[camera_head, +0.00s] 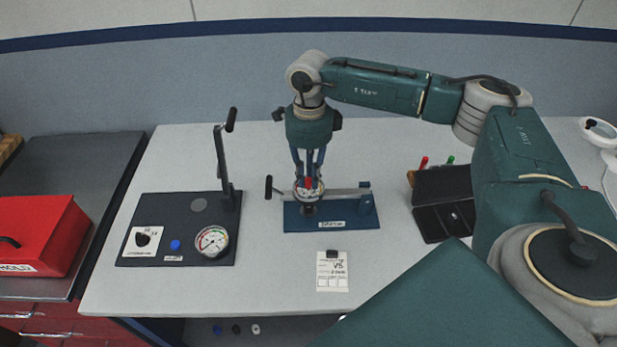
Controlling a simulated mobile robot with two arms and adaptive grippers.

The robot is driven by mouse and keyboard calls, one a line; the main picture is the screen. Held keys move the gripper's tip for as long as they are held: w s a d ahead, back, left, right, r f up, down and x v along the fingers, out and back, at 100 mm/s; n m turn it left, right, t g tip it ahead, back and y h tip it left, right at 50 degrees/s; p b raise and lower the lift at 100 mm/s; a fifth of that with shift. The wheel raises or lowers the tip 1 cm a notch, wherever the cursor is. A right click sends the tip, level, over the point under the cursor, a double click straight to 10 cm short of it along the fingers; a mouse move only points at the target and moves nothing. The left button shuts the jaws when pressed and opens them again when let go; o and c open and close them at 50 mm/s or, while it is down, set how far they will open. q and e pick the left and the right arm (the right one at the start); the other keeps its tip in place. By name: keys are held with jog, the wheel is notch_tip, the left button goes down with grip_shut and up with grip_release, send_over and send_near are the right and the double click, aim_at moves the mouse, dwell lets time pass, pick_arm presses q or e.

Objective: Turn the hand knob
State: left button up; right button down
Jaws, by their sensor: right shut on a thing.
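A blue fixture base (348,222) stands in the middle of the light table. It carries a grey bar with a black handle (268,187) at its left end. My right gripper (308,182) points straight down over the left part of this fixture. Its fingers are shut around a small round part with red and white on it, which I take for the hand knob (307,194). The fingers hide much of this part, and its turn angle cannot be read. My left gripper is not in view.
A dark panel (170,215) with an upright lever (221,160), a dial gauge (212,241) and a blue button stands left. A black case (436,222) lies right of the fixture, near my right arm. A tag (332,272) lies in front. A red toolbox (40,236) is far left.

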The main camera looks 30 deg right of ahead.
aim_at(310, 179)
jog(key=m+b, duration=0.2)
jog(key=m, duration=0.2)
jog(key=shift+f, duration=0.1)
jog(key=shift+m+b, duration=0.4)
jog(key=shift+m, duration=0.8)
jog(key=c, duration=1.6)
grip_release()
jog(key=shift+c, duration=0.2)
notch_tip(310, 179, up, 12)
jog(key=shift+d, duration=0.3)
